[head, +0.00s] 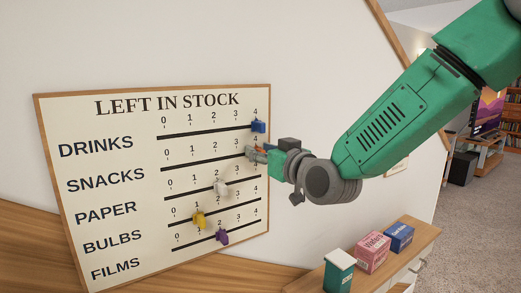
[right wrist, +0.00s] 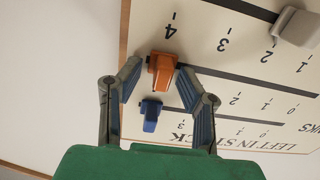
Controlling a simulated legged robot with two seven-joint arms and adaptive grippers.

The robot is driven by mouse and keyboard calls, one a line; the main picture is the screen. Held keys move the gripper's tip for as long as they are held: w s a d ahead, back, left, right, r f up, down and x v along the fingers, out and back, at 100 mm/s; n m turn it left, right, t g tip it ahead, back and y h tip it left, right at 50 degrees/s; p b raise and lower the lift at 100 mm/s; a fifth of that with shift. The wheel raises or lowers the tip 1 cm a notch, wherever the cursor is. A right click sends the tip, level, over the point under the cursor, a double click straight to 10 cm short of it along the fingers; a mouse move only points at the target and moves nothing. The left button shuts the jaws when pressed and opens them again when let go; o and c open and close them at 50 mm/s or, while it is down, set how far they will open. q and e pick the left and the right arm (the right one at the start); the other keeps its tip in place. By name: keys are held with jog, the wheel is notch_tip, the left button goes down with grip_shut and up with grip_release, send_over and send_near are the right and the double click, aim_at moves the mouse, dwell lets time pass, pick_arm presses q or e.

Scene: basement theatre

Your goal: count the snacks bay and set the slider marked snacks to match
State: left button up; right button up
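The board (head: 100,146) headed LEFT IN STOCK hangs on the wall. The SNACKS row has a dark track (head: 205,161). Its orange slider (right wrist: 163,70) is at the 4 end in the right wrist view. My right gripper (head: 252,152) is at that end of the row. In the right wrist view its two fingers (right wrist: 160,78) stand apart on either side of the orange slider, with small gaps showing. In the head view the gripper mostly hides this slider. My left gripper is out of view.
A blue slider (head: 258,126) is close by, at DRINKS 4. White (head: 220,188), yellow (head: 199,219) and purple (head: 222,237) sliders sit lower. A green box (head: 339,272), a pink Wafers box (head: 372,253) and a blue box (head: 399,238) stand on a wooden-topped unit below.

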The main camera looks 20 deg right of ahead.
aim_at(217, 155)
grip_shut()
jog(key=s+a, duration=0.1)
jog(key=a, duration=0.5)
jog(key=s+a, duration=0.1)
jog(key=a, duration=0.2)
jog(key=shift+s+a+b, duration=0.3)
jog(key=shift+b, duration=0.1)
jog(key=shift+s+a+r, duration=0.1)
jog(key=shift+a, duration=0.25)
jog(key=shift+d, duration=0.2)
grip_release()
jog(key=shift+d, duration=0.2)
